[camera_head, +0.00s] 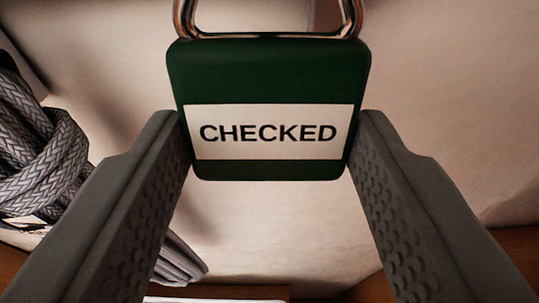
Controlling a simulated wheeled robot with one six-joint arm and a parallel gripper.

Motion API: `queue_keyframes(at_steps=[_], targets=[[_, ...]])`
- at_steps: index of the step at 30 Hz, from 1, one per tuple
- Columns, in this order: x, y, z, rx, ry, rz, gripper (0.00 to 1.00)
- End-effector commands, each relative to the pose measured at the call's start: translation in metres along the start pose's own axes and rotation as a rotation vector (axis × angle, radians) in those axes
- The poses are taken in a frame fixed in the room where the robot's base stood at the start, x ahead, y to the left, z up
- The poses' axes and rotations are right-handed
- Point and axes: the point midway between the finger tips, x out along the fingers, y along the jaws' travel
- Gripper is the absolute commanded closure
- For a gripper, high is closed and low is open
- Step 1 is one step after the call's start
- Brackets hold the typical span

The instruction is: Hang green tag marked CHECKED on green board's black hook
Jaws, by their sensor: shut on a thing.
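The green tag (270,75) is dark green with a white label that reads CHECKED. It is upright and faces the camera. A metal loop (183,18) rises from its top edge and is cut off by the top of the picture. My gripper (269,140) is shut on the tag, with one grey padded finger against each side edge. The green board and its black hook are not in view.
A coil of grey braided line (40,150) is at the left, close beside my left finger. More grey line (180,262) shows low behind that finger. A pale surface (450,80) fills the background. Brown wooden edges show along the bottom.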

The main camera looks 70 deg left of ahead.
Motion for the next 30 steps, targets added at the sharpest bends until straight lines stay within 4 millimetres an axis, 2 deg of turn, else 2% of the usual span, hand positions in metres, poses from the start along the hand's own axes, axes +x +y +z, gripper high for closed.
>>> queue_keyframes(at_steps=[8,9,12,13,23,30], targets=[[0.0,0.0,0.0,0.0,0.0,0.0,0.72],[0.0,0.0,0.0,0.0,0.0,0.0,0.46],[0.0,0.0,0.0,0.0,0.0,0.0,0.26],[0.0,0.0,0.0,0.0,0.0,0.0,0.24],[-0.003,0.0,0.0,0.0,0.001,0.0,0.24],[-0.029,0.0,-0.001,-0.001,0.002,0.001,0.24]])
